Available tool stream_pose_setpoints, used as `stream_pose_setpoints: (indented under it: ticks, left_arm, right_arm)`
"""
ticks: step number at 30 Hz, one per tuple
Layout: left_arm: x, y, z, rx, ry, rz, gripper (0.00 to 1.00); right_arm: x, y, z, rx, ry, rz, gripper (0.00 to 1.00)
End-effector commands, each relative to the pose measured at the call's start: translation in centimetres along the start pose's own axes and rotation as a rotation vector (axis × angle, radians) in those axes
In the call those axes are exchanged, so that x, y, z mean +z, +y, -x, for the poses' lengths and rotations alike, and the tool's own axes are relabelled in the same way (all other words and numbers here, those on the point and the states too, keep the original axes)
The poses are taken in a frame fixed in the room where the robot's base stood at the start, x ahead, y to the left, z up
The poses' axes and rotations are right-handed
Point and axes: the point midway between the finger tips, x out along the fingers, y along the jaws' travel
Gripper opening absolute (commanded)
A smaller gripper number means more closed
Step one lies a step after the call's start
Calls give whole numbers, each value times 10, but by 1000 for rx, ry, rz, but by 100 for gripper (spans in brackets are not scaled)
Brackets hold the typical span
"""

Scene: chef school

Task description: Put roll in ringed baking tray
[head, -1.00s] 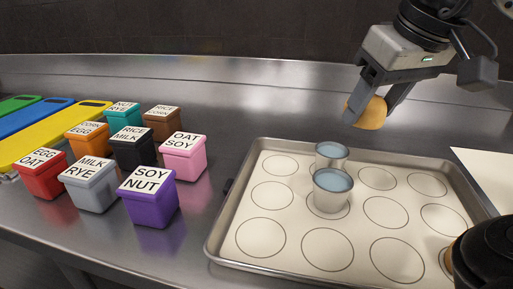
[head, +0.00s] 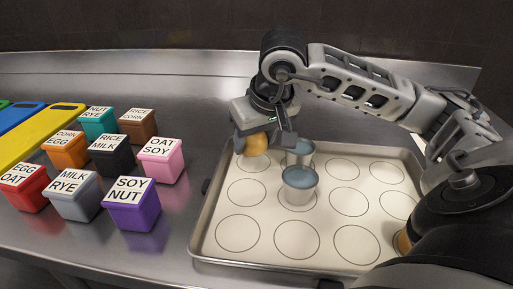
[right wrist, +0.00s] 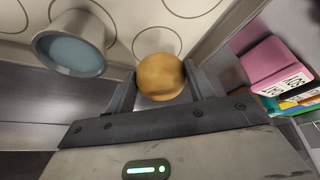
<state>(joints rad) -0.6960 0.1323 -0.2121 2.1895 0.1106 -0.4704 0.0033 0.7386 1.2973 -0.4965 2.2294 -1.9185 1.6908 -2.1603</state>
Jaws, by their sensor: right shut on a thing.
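The roll (head: 257,145), round and golden brown, is held between the fingers of my right gripper (head: 262,152), over the back left corner of the ringed baking tray (head: 268,214). In the right wrist view the roll (right wrist: 160,77) sits between both fingers, with an empty ring beside it. The tray has a metal rim and a pale sheet printed with rings. A second brown, rounded thing (head: 403,241) shows at the tray's right side, mostly hidden by my arm. My left gripper is not in view.
Several labelled boxes, including a pink one (head: 161,165), stand left of the tray. Yellow board (head: 45,130) lies farther left.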

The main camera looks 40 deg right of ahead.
Motion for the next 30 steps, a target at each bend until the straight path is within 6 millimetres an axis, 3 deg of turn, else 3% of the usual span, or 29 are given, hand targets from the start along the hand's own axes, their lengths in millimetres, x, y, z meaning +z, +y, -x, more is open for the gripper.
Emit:
stream_pose_setpoints:
  ticks: [6,18,19,21,30]
  left_arm:
    - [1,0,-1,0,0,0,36]
    - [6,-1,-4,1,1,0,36]
    - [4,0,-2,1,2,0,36]
    - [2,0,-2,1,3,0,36]
    - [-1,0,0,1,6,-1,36]
  right_arm:
    - [12,1,-26,2,-3,1,31]
    - [14,1,-31,0,0,1,31]
    - [13,1,-29,0,0,1,62]
    - [13,1,-29,0,-1,1,75]
    - [12,1,-26,0,-1,1,75]
